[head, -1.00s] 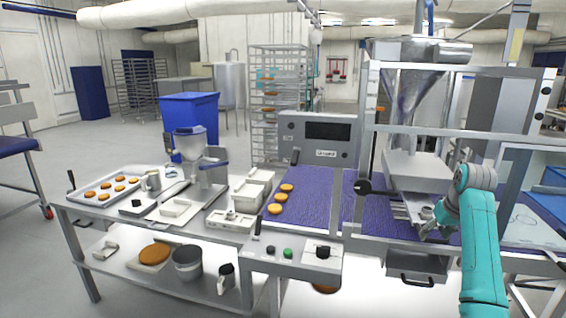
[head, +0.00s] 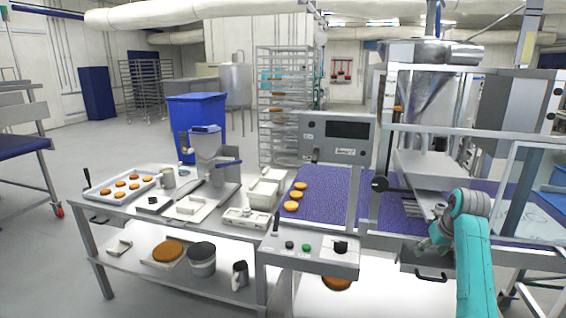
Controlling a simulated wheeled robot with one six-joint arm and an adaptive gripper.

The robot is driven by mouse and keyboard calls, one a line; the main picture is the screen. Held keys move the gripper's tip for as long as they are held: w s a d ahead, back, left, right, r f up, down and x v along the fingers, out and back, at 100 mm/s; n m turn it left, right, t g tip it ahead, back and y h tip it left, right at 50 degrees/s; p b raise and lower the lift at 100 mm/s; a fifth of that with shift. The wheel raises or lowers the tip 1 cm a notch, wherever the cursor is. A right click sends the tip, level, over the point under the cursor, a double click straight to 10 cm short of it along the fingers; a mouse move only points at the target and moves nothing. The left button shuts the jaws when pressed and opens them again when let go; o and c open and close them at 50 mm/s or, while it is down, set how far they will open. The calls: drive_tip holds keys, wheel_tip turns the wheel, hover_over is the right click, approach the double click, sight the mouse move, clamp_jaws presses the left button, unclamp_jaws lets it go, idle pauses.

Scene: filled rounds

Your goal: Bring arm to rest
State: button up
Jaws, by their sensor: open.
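My gripper (head: 432,243) is at the right in the head view, at the end of my teal arm. It is small in the picture and partly hidden by my wrist. Its jaws look open, and nothing shows between them. It is close to the front edge of the purple conveyor belt (head: 318,192) machine, near a grey drawer (head: 425,262) with a black handle. I cannot tell whether it touches the drawer.
Several orange rounds lie on the belt. A control box (head: 315,252) with knobs juts out at the front. The left table (head: 118,214) holds a tray of rounds (head: 92,193), a depositor (head: 208,160) and white containers. Open floor lies at the left.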

drive_tip(key=s+a+f+t, duration=0.1)
drive_tip(key=s+a+f, duration=0.1)
drive_tip(key=f, duration=0.5)
drive_tip(key=s+a+f, duration=0.1)
drive_tip(key=a+f, duration=0.2)
drive_tip(key=f, duration=0.4)
drive_tip(key=s+a+f+t, duration=0.2)
drive_tip(key=s+a+f, duration=0.4)
drive_tip(key=s+f, duration=0.5)
drive_tip(key=s+a+f+t, duration=0.2)
drive_tip(key=s+a+f, duration=0.4)
drive_tip(key=s+f, duration=0.5)
drive_tip(key=s+a+r+t, duration=0.1)
drive_tip(key=s+a+r, duration=0.1)
drive_tip(key=s, duration=0.6)
drive_tip(key=s+a+r, duration=0.2)
drive_tip(key=s+r, duration=0.1)
drive_tip(key=s, duration=0.5)
drive_tip(key=s+a+r+t, duration=0.1)
drive_tip(key=s+a+r, duration=0.1)
drive_tip(key=s, duration=0.6)
drive_tip(key=s+a+r+t, duration=0.2)
drive_tip(key=s+r, duration=1.3)
drive_tip(key=r, duration=0.2)
drive_tip(key=shift+s+t, duration=0.35)
drive_tip(key=shift+t, duration=0.05)
